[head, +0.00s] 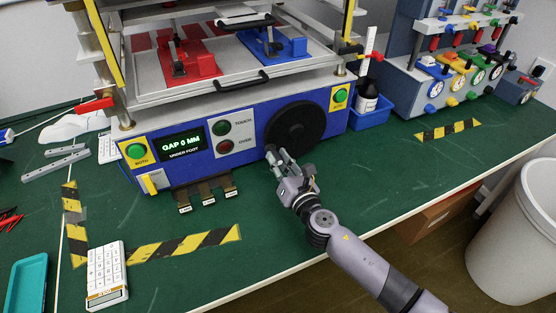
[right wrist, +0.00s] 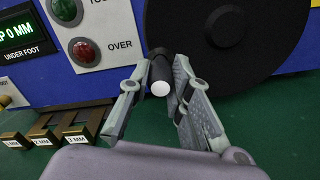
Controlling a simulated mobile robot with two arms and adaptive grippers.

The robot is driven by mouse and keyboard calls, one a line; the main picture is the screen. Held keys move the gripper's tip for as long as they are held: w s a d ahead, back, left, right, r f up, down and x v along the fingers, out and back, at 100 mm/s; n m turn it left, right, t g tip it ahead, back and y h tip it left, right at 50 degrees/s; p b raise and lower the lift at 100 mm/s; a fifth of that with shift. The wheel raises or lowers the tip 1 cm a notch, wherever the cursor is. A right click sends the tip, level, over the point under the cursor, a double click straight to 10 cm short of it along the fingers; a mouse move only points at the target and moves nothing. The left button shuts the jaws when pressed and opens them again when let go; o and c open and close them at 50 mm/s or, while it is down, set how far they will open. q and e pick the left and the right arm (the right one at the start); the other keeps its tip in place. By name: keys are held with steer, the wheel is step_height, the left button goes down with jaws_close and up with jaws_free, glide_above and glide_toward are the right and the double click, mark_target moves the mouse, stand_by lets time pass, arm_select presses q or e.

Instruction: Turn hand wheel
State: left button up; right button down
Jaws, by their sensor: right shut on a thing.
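The black hand wheel (head: 296,127) is mounted on the blue front panel of the test machine, right of the indicator buttons. Its dark disc (right wrist: 220,45) also fills the upper right of the right wrist view. My right gripper (head: 277,158) is at the wheel's lower left edge. In the right wrist view its fingers (right wrist: 160,85) are closed around the wheel's small dark handle knob (right wrist: 162,70), which has a pale end cap. The display (head: 182,143) reads "GAP 0 MM". My left gripper is not in view.
Green and red buttons (head: 224,137) sit left of the wheel. A calculator-like keypad (head: 106,270) lies at the front left. A blue tray with a dark bottle (head: 368,100) stands right. The green table between is mostly clear.

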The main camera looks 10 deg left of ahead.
steer(key=shift+f, duration=0.1)
steer(key=c, duration=1.4)
jaws_free()
steer(key=shift+c, duration=0.2)
steer(key=shift+s+d, duration=0.1)
steer(key=v, duration=1.1)
steer(key=shift+s+d, duration=0.25)
steer(key=shift+s, duration=0.05)
